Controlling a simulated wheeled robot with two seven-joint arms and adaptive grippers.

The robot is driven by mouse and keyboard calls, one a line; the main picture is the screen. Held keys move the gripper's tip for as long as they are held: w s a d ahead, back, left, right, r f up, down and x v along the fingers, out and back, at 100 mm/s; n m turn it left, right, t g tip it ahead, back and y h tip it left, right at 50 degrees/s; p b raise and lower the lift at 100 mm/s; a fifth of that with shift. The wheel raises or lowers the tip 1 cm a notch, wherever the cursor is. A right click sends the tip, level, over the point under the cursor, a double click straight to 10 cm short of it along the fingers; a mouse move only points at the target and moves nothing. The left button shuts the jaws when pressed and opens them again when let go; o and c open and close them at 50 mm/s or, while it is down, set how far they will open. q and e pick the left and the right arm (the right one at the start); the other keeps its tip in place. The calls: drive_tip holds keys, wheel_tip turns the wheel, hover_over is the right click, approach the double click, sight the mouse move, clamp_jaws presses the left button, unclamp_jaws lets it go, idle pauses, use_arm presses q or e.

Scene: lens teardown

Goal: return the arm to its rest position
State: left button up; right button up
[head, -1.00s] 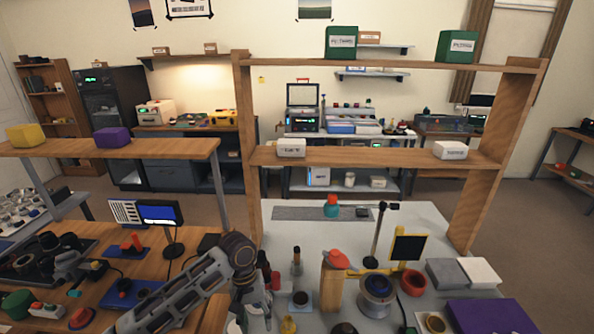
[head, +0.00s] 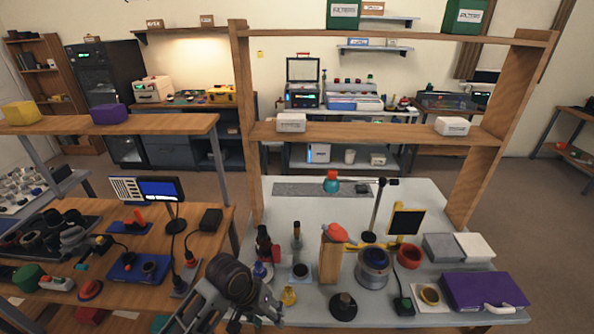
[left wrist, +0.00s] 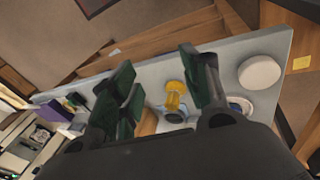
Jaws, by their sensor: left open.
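My left arm comes in at the bottom of the head view, over the near left edge of the light grey bench (head: 405,190). Its gripper (head: 262,312) is low in the picture and its fingertips are hard to make out there. In the left wrist view the two dark green-padded fingers (left wrist: 163,88) stand wide apart with nothing held between them. A yellow part (left wrist: 175,97) shows beyond the gap, on the bench surface. My right gripper is in neither view.
A wooden shelf frame (head: 375,131) rises behind. A cluttered wooden table (head: 200,250) adjoins on the left.

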use_arm(q)
drive_tip(key=s+a+t+y, duration=0.1)
drive_tip(key=s+a+y, duration=0.1)
drive_tip(key=s+a, duration=0.35)
drive_tip(key=s+a+t+y, duration=0.1)
drive_tip(key=s+a+t, duration=0.15)
drive_tip(key=a, duration=0.65)
drive_tip(key=s+f+g, duration=0.1)
drive_tip(key=s+f, duration=0.1)
drive_tip(key=f, duration=1.5)
drive_tip(key=s+f+g, duration=0.1)
drive_tip(key=s+f, duration=0.1)
drive_tip(key=f, duration=1.5)
drive_tip(key=s+a+f, duration=0.2)
drive_tip(key=s+f, duration=0.7)
drive_tip(key=s, duration=0.1)
drive_tip(key=s+a+f+g, duration=0.1)
drive_tip(key=s+a+f, duration=0.1)
drive_tip(key=s+f, duration=0.8)
drive_tip(key=shift+s+m, duration=0.4)
drive_tip(key=shift+s, duration=0.35)
drive_tip(key=shift+a, duration=0.1)
